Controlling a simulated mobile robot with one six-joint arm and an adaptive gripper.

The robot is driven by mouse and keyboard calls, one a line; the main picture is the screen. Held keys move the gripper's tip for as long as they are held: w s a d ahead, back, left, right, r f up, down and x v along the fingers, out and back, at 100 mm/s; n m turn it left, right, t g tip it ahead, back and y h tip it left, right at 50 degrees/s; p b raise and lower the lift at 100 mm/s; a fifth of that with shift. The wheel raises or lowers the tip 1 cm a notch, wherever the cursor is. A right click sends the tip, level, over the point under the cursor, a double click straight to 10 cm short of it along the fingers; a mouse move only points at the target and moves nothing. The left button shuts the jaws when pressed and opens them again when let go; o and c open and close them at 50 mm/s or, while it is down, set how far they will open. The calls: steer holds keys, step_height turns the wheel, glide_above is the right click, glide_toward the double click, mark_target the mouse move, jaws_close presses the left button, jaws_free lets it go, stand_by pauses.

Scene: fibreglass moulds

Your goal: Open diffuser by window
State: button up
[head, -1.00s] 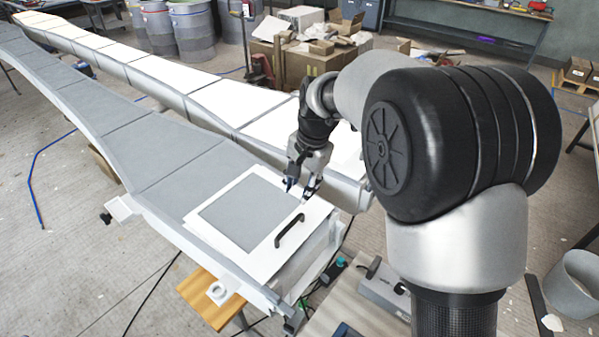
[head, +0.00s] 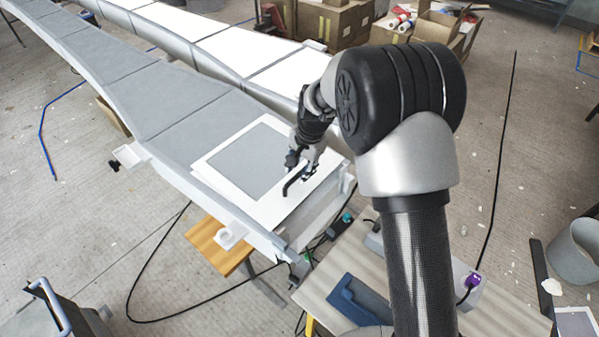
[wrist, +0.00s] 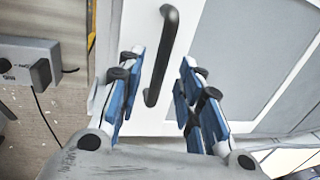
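A flat panel (head: 246,161) with a white frame and grey centre lies on the near end of the grey mould; it also shows in the wrist view (wrist: 270,50). A black bar handle (wrist: 162,48) is fixed on the panel's white border, partly hidden by my gripper in the head view. My gripper (head: 298,172) is over the handle. In the wrist view its blue-padded fingers (wrist: 160,75) are apart, with the handle's lower end between them and no clear contact. No window or item labelled as a diffuser is visible.
The long grey mould (head: 195,95) runs to the back left beside a white-topped one (head: 235,45). A wooden table (head: 222,243) and a bench (head: 335,262) with a blue item (head: 358,300) stand in front. Cardboard boxes (head: 335,22) are behind. A grey control box (wrist: 38,68) is left in the wrist view.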

steer(key=shift+w+a+f, duration=0.1)
steer(key=shift+f, duration=0.55)
steer(key=shift+c, duration=0.4)
jaws_close()
